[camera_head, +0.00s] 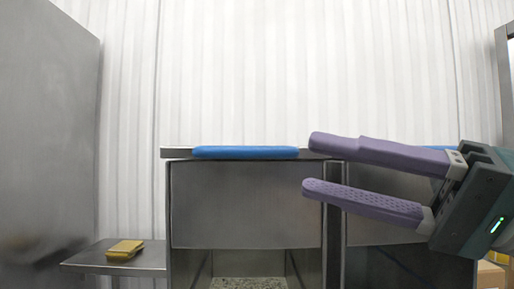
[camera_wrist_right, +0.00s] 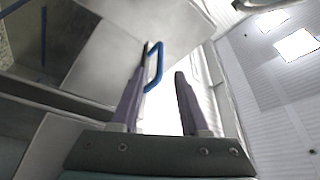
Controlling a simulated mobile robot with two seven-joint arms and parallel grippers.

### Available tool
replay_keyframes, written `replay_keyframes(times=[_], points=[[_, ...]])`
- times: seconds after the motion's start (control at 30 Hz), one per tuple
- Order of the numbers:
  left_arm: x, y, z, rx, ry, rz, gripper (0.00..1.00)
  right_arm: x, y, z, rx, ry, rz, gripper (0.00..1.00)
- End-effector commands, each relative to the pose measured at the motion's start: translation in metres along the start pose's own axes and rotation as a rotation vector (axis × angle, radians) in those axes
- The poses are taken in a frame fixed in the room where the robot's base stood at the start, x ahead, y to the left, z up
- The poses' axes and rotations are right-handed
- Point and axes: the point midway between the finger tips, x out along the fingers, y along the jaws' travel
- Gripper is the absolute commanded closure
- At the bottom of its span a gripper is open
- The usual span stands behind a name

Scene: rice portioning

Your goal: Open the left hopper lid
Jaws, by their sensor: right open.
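The left hopper lid (camera_head: 178,153) is a thin grey plate lying flat on top of the left hopper (camera_head: 245,205). A long blue handle (camera_head: 245,152) runs along its front edge. My right gripper (camera_head: 309,164) is open and empty, its purple fingers pointing left, one above the other, by the right end of this lid. In the right wrist view a blue looped handle (camera_wrist_right: 159,62) shows near the left fingertip of my right gripper (camera_wrist_right: 165,62); contact cannot be told. My left gripper is not in view.
A second blue handle (camera_head: 438,148) shows partly behind my right gripper, above the right hopper (camera_head: 362,180). A yellow sponge-like block (camera_head: 125,249) lies on a grey side shelf (camera_head: 90,262) at left. A tall grey panel (camera_head: 45,130) stands far left. Grainy material (camera_head: 248,284) shows below the left hopper.

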Motion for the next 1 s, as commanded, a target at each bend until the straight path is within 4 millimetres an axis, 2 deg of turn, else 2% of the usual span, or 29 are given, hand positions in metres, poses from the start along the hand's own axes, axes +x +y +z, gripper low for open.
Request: replay_keyframes(times=[0.03, 0.1, 0.3, 0.4, 0.77, 1.0], points=[[-0.014, -0.001, -0.004, 0.000, -0.002, 0.000, 0.50, 0.012, -0.008, -0.004, 0.003, -0.001, -0.003, 0.55], [-0.024, -0.001, -0.007, 0.000, -0.003, -0.001, 0.50, 0.026, -0.008, -0.005, 0.004, 0.000, -0.002, 0.55], [-0.045, -0.002, -0.013, 0.001, -0.003, -0.002, 0.50, 0.061, -0.006, -0.003, 0.003, -0.002, -0.001, 0.55], [-0.051, -0.003, -0.015, 0.002, -0.003, -0.002, 0.50, 0.072, -0.004, -0.002, 0.002, 0.000, 0.000, 0.55], [-0.052, -0.003, -0.016, 0.004, -0.001, -0.004, 0.50, 0.079, 0.000, 0.001, -0.001, -0.002, 0.003, 0.55], [-0.052, -0.003, -0.017, 0.005, 0.000, -0.004, 0.50, 0.079, 0.000, 0.001, -0.001, -0.002, 0.002, 0.80]])
